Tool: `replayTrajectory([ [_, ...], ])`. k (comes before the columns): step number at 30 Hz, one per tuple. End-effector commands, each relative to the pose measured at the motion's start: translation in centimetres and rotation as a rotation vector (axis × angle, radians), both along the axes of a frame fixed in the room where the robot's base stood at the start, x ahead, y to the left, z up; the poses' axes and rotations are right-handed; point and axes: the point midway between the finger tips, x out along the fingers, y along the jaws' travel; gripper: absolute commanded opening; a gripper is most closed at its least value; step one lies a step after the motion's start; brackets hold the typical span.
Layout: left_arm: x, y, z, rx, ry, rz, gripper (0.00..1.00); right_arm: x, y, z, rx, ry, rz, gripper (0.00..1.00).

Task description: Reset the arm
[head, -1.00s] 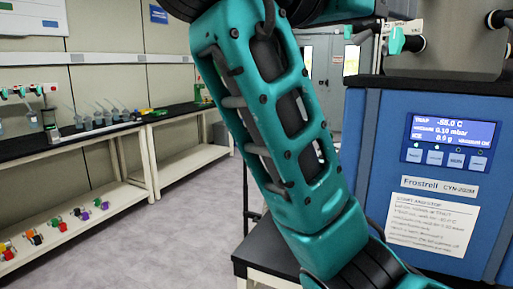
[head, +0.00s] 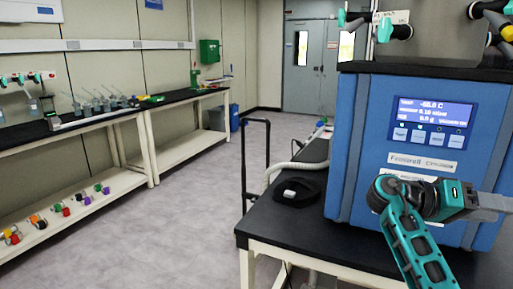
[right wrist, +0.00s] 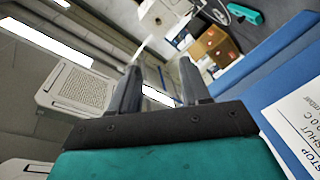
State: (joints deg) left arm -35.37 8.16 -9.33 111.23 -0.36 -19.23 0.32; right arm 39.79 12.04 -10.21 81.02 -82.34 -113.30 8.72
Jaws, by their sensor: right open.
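My teal right arm (head: 415,240) rises from the lower right of the head view and bends toward the right edge, in front of the blue freeze dryer (head: 350,150). My right gripper (right wrist: 159,68) shows in the right wrist view. Its two dark fingers are apart, with nothing between them. The dryer's blue side (right wrist: 285,60) and its white instruction label (right wrist: 295,125) are on the right of that view. In the head view my arm covers much of this label. My left gripper is in neither view.
A black-topped bench (head: 280,222) carries the dryer and a dark pad with a small white object. A cart handle (head: 257,122) stands beside it. Benches with flasks line the left wall. The grey floor (head: 190,205) between is clear.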

Motion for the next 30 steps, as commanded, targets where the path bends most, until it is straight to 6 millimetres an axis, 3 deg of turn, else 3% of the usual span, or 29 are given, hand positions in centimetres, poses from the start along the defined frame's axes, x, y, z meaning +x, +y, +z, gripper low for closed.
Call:
replayTrajectory([
  [1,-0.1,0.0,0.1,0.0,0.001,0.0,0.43,-1.5,-2.4,-1.6,-0.024,0.065,-0.056,0.47],
  [5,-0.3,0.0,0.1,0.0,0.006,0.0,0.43,-5.3,-7.7,-4.6,-0.079,0.204,-0.179,0.47],
  [13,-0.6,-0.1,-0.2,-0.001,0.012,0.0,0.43,5.2,-8.7,-8.5,0.113,0.241,0.399,0.47],
  [17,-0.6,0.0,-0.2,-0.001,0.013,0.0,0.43,10.9,-6.7,-10.6,0.198,0.188,0.722,0.47],
  [21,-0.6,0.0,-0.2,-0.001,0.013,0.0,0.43,16.4,-2.5,-11.7,0.272,0.051,1.075,0.47],
  [24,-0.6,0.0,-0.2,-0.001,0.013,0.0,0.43,19.1,0.8,-11.1,0.302,-0.077,1.28,0.47],
  [30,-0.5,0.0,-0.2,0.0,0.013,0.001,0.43,21.8,5.9,-8.4,0.32,-0.349,1.561,0.47],
])
